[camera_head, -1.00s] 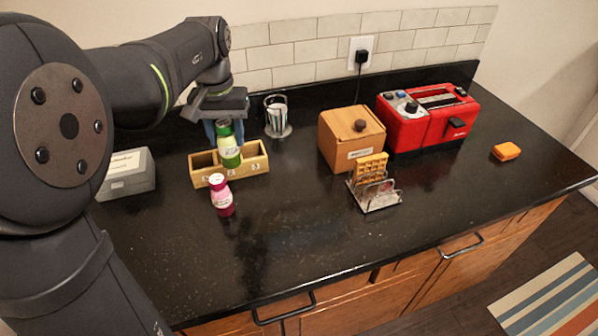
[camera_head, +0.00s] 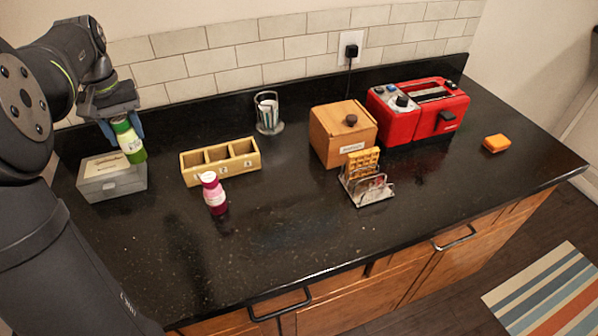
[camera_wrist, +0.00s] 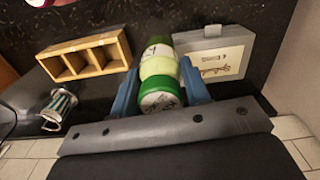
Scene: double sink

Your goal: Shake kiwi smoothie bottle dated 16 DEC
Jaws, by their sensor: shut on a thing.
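The green kiwi smoothie bottle (camera_head: 131,143) has a green cap and a pale label. My gripper (camera_head: 122,130) is shut on it and holds it, slightly tilted, in the air above the grey box at the left. In the wrist view, the bottle (camera_wrist: 158,66) sits between the two blue fingers, cap toward the camera. There is dark print on the cap and marks on the label, but I cannot read a date.
The three-compartment wooden tray (camera_head: 188,176) is empty. A glass holder (camera_head: 268,113), wooden box (camera_head: 342,134), red toaster (camera_head: 422,110), toast rack (camera_head: 372,192) and orange sponge (camera_head: 496,143) stand right. The front counter is clear.

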